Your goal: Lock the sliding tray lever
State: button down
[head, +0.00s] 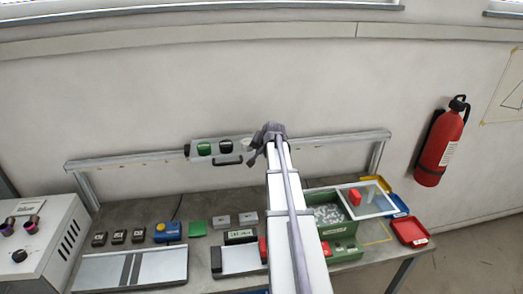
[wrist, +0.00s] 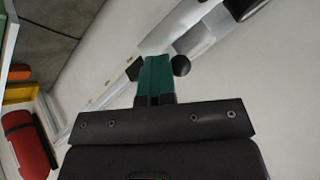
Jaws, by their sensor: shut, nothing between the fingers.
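My gripper (wrist: 156,62) shows in the wrist view as a dark body with green fingers, which are together with nothing between them. A dark round knob (wrist: 181,66) shows just right of the fingertips, by a pale metal bar; whether they touch I cannot tell. In the head view my arm reaches up to the back rail, and its dark end (head: 268,132) hides the fingertips. I cannot make out a tray lever for certain.
A metal frame rail (head: 330,140) spans the back, bearing a panel with a green knob (head: 204,149) and a dark handle (head: 227,161). A green box (head: 346,229) with a glass-like lid stands right of my arm. A fire extinguisher (head: 440,145) hangs on the right wall.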

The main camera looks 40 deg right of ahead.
jog(key=shift+w+a, duration=0.1)
jog(key=shift+w, duration=0.1)
jog(key=s+a+r+p, duration=0.3)
jog(key=s+r+p, duration=0.4)
jog(key=s, duration=0.2)
jog(key=shift+s+a, duration=0.2)
jog(key=shift+a, duration=0.05)
